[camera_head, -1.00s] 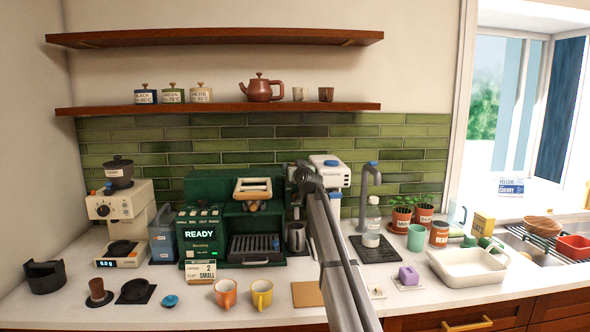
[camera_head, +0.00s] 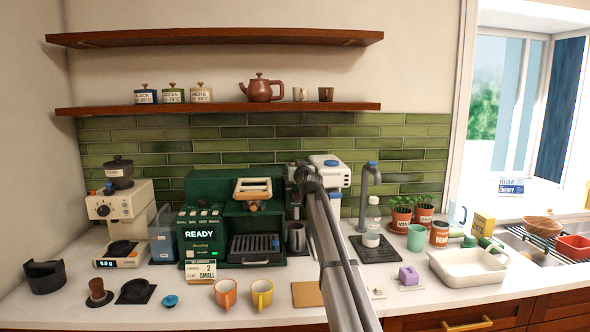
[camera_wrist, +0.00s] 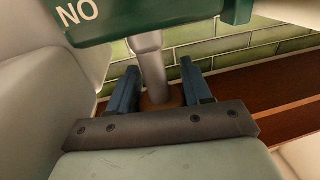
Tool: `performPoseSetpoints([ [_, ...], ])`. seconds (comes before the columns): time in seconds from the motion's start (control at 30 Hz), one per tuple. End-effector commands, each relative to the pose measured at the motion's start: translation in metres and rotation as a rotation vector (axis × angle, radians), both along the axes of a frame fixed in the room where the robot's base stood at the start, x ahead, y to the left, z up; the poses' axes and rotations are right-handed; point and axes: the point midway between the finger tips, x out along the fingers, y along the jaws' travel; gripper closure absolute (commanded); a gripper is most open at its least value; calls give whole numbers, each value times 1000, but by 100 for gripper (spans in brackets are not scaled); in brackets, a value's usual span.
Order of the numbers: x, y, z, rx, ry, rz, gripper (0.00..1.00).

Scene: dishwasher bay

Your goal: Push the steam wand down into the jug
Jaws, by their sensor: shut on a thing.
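The steam wand shows in the wrist view as a pale grey tube (camera_wrist: 150,62) coming down from under a green housing (camera_wrist: 150,18). A brownish part at its lower end lies between the fingers. My gripper (camera_wrist: 158,88) is shut on the wand, one dark blue finger on each side. In the head view, the steel jug (camera_head: 296,237) stands upright at the right side of the green espresso machine (camera_head: 235,215). My arm hides the gripper and most of the wand there, so I cannot tell whether the wand's tip is inside the jug.
An orange cup (camera_head: 226,294) and a yellow cup (camera_head: 262,294) stand in front of the machine. A brown board (camera_head: 306,294) lies to their right. A clear bottle (camera_head: 372,225) stands on a dark mat (camera_head: 375,248) right of my arm.

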Motion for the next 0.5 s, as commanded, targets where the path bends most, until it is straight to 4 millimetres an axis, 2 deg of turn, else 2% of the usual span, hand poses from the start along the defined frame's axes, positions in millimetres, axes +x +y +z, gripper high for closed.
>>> performPoseSetpoints([
  [0.17,0,0,-3,0,1,0,100],
  [0.37,-1,0,-26,0,2,0,100],
  [0.5,0,0,-29,-2,0,0,100],
])
